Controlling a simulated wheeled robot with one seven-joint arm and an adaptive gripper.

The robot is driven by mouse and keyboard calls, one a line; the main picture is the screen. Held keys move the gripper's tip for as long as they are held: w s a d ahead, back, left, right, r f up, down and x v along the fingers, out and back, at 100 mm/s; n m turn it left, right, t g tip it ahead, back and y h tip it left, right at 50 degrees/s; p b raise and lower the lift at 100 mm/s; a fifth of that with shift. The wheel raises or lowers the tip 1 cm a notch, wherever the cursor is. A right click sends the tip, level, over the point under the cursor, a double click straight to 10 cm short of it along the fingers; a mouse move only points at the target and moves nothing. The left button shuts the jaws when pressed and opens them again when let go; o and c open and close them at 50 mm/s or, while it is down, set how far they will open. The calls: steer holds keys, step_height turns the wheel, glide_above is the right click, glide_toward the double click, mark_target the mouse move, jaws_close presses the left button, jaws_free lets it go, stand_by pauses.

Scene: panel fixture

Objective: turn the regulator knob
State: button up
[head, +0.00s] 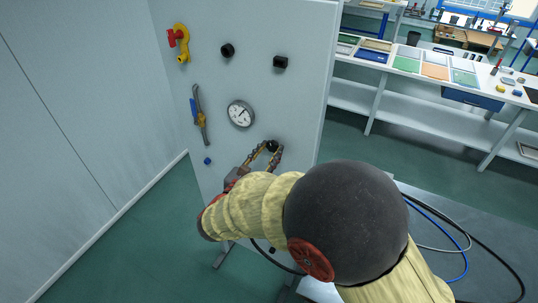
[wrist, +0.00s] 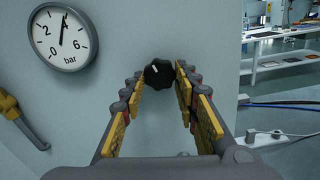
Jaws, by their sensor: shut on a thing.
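The regulator knob (wrist: 158,74) is a black, scalloped knob with a white mark near its top left. It sticks out of the pale panel (head: 270,22), below and to the right of the round pressure gauge (head: 240,114). My gripper (wrist: 160,82) has its two yellow-padded fingers on either side of the knob, with the fingertips against it. In the head view my gripper reaches the panel from below, and the knob (head: 272,146) shows between its fingertips. The gauge also shows in the wrist view (wrist: 63,36), its needle pointing almost straight up.
A red and yellow valve (head: 180,42), two black knobs (head: 228,50) (head: 280,62), a lever with a blue part (head: 199,115) and a small blue button (head: 207,161) are on the panel. A workbench (head: 400,95) stands behind at right. Cables (head: 450,238) lie at lower right.

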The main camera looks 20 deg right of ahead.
steer(key=m+b, duration=0.2)
steer(key=b, duration=0.1)
steer(key=m+b, duration=0.3)
steer(key=shift+a+f+b, duration=0.1)
steer(key=shift+f+b, duration=0.1)
steer(key=shift+b, duration=0.15)
steer(key=m+b, duration=0.4)
steer(key=b, duration=0.2)
steer(key=shift+w+m+b, duration=0.1)
steer(key=shift+m+b, duration=0.3)
steer(key=m+b, duration=0.4)
steer(key=b, duration=0.3)
steer(key=shift+m, duration=0.3)
steer(key=m+b, duration=0.1)
steer(key=b, duration=0.1)
steer(key=m+b, duration=0.2)
steer(key=shift+r+m, duration=0.25)
steer(key=shift+m, duration=0.05)
steer(key=m, duration=0.5)
steer(key=shift+r, duration=0.3)
steer(key=m, duration=1.5)
steer(key=shift+s, duration=0.2)
steer(key=shift+m, duration=0.3)
